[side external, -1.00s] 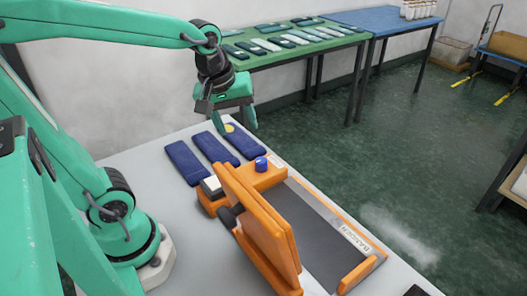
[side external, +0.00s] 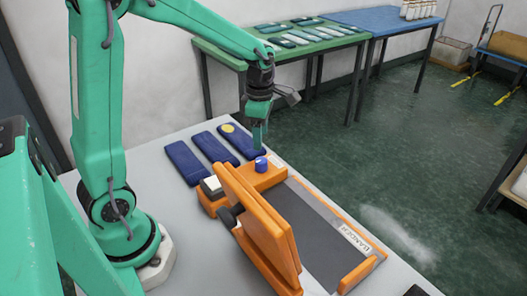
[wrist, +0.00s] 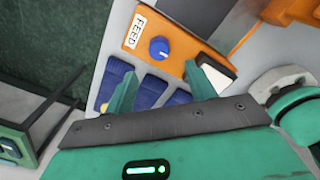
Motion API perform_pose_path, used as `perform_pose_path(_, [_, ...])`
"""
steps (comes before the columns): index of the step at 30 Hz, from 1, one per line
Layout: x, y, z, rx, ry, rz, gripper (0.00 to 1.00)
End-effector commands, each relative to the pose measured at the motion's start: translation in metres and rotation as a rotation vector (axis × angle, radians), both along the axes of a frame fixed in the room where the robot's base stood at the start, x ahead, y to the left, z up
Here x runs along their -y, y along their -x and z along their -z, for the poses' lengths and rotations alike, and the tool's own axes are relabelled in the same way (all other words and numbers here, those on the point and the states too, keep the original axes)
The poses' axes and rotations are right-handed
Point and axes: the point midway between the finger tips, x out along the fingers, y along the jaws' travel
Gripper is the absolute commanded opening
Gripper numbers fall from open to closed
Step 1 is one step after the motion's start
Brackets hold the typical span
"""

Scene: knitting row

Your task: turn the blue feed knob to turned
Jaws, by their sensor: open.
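In the wrist view the knob (wrist: 159,48) has a pale pointer mark and sits beside a white FEED label (wrist: 134,31). My gripper (side external: 258,142) points down just behind and above the knob, apart from it. In the wrist view its two green fingers (wrist: 163,88) are spread with nothing between them, and the knob lies beyond their tips.
Several dark blue pads (side external: 215,148) lie beside the machine, one with a yellow disc (side external: 228,128). A white block (side external: 211,186) sits on the machine near the knob. A tall orange panel (side external: 258,225) rises in front. A green table (side external: 290,48) stands behind.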

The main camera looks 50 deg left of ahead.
Motion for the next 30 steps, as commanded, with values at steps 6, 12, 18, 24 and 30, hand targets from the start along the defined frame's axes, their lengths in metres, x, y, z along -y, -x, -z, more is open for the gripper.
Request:
perform_pose_path(6, [-0.001,-0.003,0.004,-0.008,0.001,-0.044,0.55])
perform_pose_path(12, [-0.001,-0.002,0.007,-0.008,0.001,-0.043,0.55])
perform_pose_path(18, [-0.001,-0.002,0.023,-0.011,0.002,-0.041,0.55])
perform_pose_path(24, [-0.001,-0.002,0.047,-0.011,0.002,-0.041,0.55])
perform_pose_path(30, [-0.001,-0.002,0.069,-0.010,0.001,-0.041,0.55])
